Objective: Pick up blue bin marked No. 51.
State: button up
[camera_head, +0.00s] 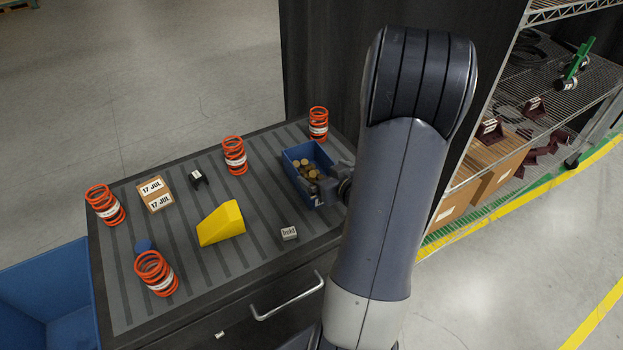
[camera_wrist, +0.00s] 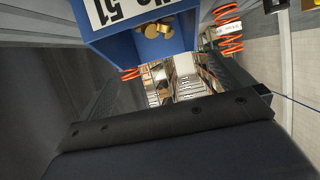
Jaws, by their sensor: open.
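The blue bin (camera_head: 296,156) stands at the right back of the grey work top, holding several round brass-coloured pieces. In the wrist view the bin (camera_wrist: 122,48) shows close up, with a white label reading 51 on its front and brass pieces inside. My gripper (camera_head: 318,190) is open at the bin's near right side, partly overlapping it in the head view. Whether its fingers touch the bin cannot be told. My arm stands to the right of the bin.
Several orange coil springs (camera_head: 234,156) stand on the ribbed top (camera_head: 185,270). A yellow wedge (camera_head: 222,223), a tagged carton (camera_head: 155,194), a small black part (camera_head: 199,179) and a white block (camera_head: 289,233) lie left of or nearer than the bin. A shelf rack (camera_head: 545,80) stands right.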

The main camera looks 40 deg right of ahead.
aim_at(312, 177)
jog(key=x, duration=0.2)
jog(key=shift+w+d, duration=0.3)
jog(key=shift+w, duration=0.05)
jog(key=shift+p+x, duration=0.75)
jog(key=shift+x, duration=1.85)
jog(key=shift+r, duration=0.1)
jog(key=c, duration=1.3)
